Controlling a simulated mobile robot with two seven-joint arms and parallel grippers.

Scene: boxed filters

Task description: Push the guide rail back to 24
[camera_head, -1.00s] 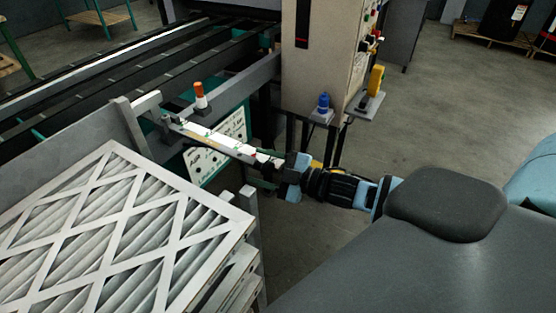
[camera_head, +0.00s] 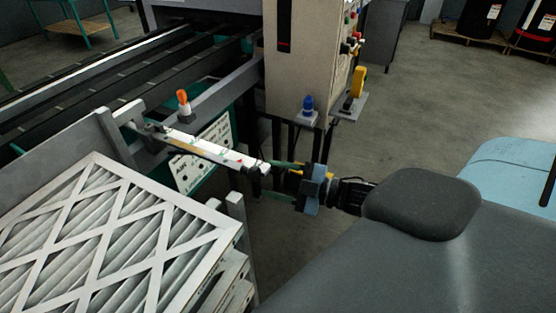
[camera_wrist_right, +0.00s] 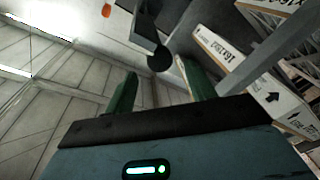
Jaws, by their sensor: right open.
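The guide rail (camera_head: 60,140), a grey upright plate, runs beside the stacked filters at left in the head view. A bracket (camera_head: 131,112) joins its end to a pale scale bar (camera_head: 215,148); the scale's numbers are too small to read. My right gripper (camera_head: 279,181) is open at the bar's near end, its green fingers apart and empty. In the right wrist view my fingers (camera_wrist_right: 160,88) point toward a round black knob (camera_wrist_right: 159,59), which appears between them and beyond their tips. Whether they touch anything is unclear. My left gripper is out of view.
A stack of white-framed filters (camera_head: 105,240) stands at front left, close to the rail. A beige control cabinet (camera_head: 310,60) with a blue button (camera_head: 308,104) stands behind my gripper. An orange-topped post (camera_head: 183,102) rises by the bar. Open floor (camera_head: 420,130) lies right.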

